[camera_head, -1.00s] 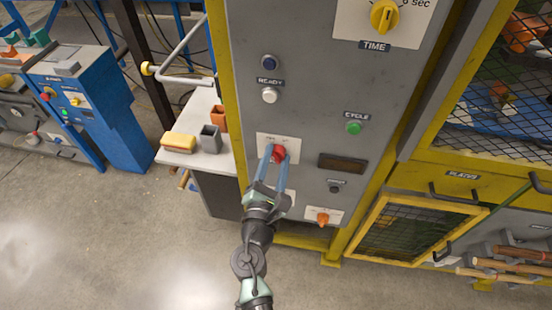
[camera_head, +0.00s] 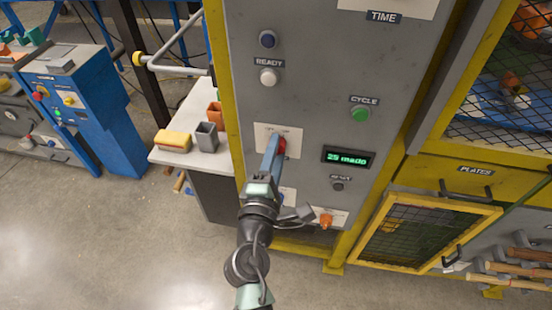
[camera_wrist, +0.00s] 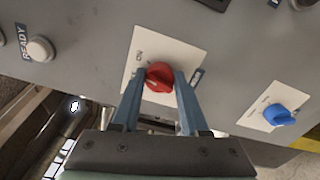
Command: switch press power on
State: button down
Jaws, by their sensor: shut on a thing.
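The press panel (camera_head: 315,90) is grey with a yellow frame. Its red power knob (camera_head: 282,147) sits on a white plate, partly hidden behind my gripper (camera_head: 276,148) in the head view. In the wrist view the red knob (camera_wrist: 159,76) lies between the two blue fingers of my gripper (camera_wrist: 160,82), which are shut on it. The small display (camera_head: 348,157) is lit with green characters that look like "25 mado".
The panel also has a green CYCLE button (camera_head: 361,113), a white READY button (camera_head: 268,77) and an orange knob (camera_head: 326,220). A blue knob (camera_wrist: 279,115) shows in the wrist view. A white side table (camera_head: 186,152) stands left, holding small boxes.

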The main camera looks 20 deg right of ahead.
jog(key=shift+f+m+b, duration=0.15)
jog(key=shift+m+b, duration=1)
jog(key=shift+m, duration=0.55)
jog(key=shift+c, duration=2.1)
grip_release()
jog(key=b+v, duration=0.1)
jog(key=v, duration=1.2)
jog(key=shift+b, duration=0.3)
